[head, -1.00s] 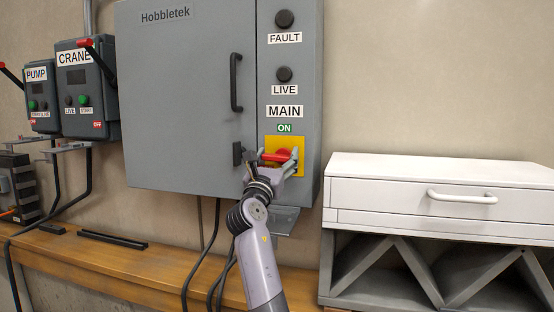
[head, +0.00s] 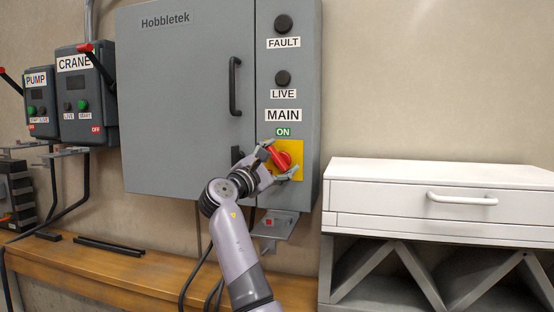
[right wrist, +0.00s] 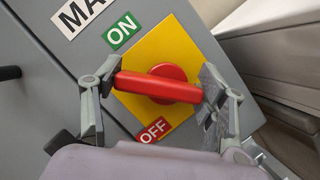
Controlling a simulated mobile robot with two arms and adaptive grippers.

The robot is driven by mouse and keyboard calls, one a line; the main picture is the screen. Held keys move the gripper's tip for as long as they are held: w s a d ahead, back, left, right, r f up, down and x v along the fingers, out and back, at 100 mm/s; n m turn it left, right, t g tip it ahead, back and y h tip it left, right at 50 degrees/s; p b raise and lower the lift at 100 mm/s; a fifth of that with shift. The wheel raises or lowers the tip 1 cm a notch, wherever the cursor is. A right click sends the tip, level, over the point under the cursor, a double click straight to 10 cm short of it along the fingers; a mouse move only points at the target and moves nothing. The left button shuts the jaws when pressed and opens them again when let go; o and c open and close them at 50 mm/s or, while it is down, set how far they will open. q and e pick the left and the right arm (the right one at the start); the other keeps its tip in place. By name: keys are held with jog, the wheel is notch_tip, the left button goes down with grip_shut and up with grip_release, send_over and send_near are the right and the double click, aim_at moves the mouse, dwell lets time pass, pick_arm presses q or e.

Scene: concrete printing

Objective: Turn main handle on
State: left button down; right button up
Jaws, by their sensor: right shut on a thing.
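The red main handle (head: 278,157) sits on a yellow plate (head: 298,150) on the grey cabinet, under the MAIN label and the green ON label (head: 283,132). It is tilted, its upper end leaning left. In the right wrist view the handle (right wrist: 158,86) lies between the ON label (right wrist: 122,31) and the red OFF label (right wrist: 155,130). My right gripper (head: 281,161) is shut on the handle. In the right wrist view its fingers (right wrist: 161,88) are at both ends of the bar. My left gripper is not in view.
The FAULT lamp (head: 283,24) and LIVE lamp (head: 283,78) above look dark. A cabinet door handle (head: 235,86) is left of my gripper. PUMP (head: 41,105) and CRANE (head: 86,100) boxes hang at left. A white drawer unit (head: 400,190) stands at right.

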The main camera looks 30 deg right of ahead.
jog(key=m, duration=0.2)
jog(key=m+g+y+p, duration=0.1)
jog(key=m, duration=0.2)
jog(key=shift+s+d+r+g, duration=0.1)
jog(key=shift+s+r+g, duration=0.05)
jog(key=shift+g, duration=0.15)
jog(key=shift+s+d+m+g+y+p, duration=0.1)
jog(key=shift+m+g+y+p, duration=0.35)
jog(key=shift+m, duration=0.95)
jog(key=shift+f, duration=0.25)
jog(key=o, duration=1.1)
jog(key=shift+o, duration=0.2)
jog(key=shift+r, duration=0.1)
jog(key=shift+s, duration=0.1)
jog(key=v, duration=1.2)
